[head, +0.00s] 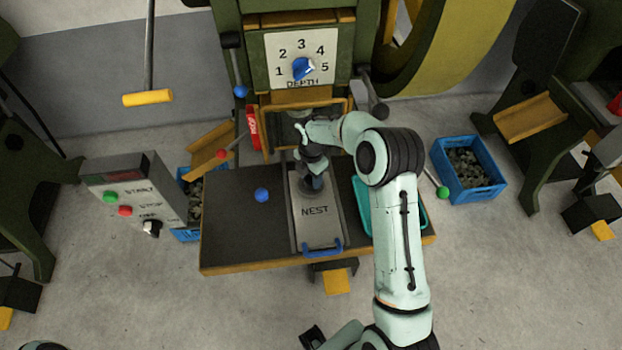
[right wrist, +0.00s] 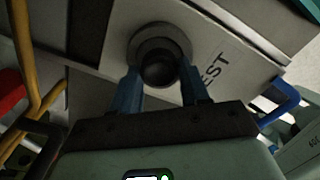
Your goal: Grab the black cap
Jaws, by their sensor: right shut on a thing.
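The black cap (right wrist: 160,70) shows in the right wrist view as a dark round piece between the two blue-grey fingers. My right gripper (right wrist: 163,78) is shut on it. A round grey ring or seat (right wrist: 150,42) lies just behind the cap, on the pale plate marked NEST. I cannot tell whether the cap is still touching this ring. In the head view my right gripper (head: 313,182) points down at the NEST plate (head: 316,228), and its wrist and fingers hide most of the cap. My left gripper is not in view.
The press with a depth dial (head: 303,68) stands behind the plate. A blue handle (head: 323,248) is at the plate's front. A teal tray (head: 362,205) lies right of it, partly behind my arm. A control box (head: 133,190) stands left. A blue crate (head: 468,168) is on the floor, right.

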